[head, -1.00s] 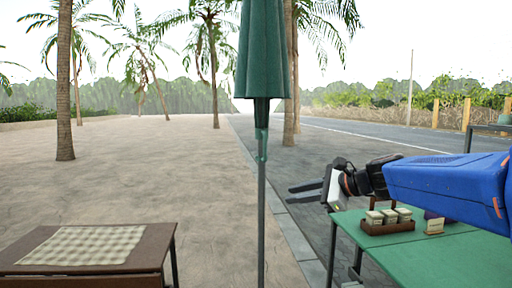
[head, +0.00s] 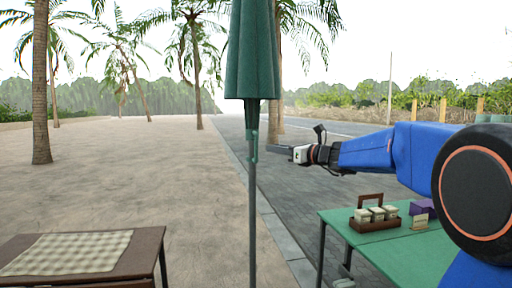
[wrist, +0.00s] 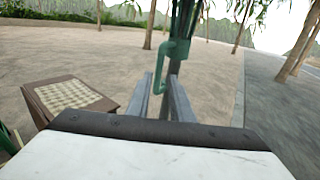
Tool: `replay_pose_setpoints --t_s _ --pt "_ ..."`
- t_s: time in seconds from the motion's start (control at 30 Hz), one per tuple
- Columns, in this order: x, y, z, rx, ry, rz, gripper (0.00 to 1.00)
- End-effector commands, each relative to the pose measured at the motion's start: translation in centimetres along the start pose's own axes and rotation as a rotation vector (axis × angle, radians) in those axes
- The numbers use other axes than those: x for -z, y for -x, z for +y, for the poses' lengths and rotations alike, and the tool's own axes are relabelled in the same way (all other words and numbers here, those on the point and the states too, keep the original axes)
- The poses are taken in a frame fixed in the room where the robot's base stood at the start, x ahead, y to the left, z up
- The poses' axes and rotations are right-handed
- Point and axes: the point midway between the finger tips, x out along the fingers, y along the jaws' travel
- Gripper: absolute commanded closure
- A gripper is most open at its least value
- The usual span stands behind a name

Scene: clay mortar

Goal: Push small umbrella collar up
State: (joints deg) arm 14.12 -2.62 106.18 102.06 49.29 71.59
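The closed green umbrella (head: 252,55) hangs around a thin grey pole (head: 253,225) in the middle of the head view. The small green collar (head: 253,147) is on the pole just below the canopy. In the wrist view the collar (wrist: 180,48) has a bent green handle hanging down from it. My gripper (head: 270,149) is just right of the collar and about level with it in the head view. In the wrist view my gripper (wrist: 160,78) is open, its two fingers pointing at the pole, with the handle seen between the fingertips. I cannot tell whether they touch.
A green table (head: 400,252) at right carries a brown caddy of jars (head: 375,222) and a small sign. A brown table (head: 135,252) with a checked cloth stands at front left. Sand and paving are free around the pole; palms stand behind.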

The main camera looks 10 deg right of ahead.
Motion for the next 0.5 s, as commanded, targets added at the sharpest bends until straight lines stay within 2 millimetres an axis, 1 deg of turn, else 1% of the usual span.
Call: replay_pose_setpoints --t_s 0.03,0.3,0.5 --pt "0.1 -1.0 0.1 -0.003 -0.001 0.001 0.80" --pt "0.1 -5.8 0.1 -0.003 -0.001 0.001 0.80" --pt "0.1 -8.6 0.1 -0.001 0.000 0.002 0.80"
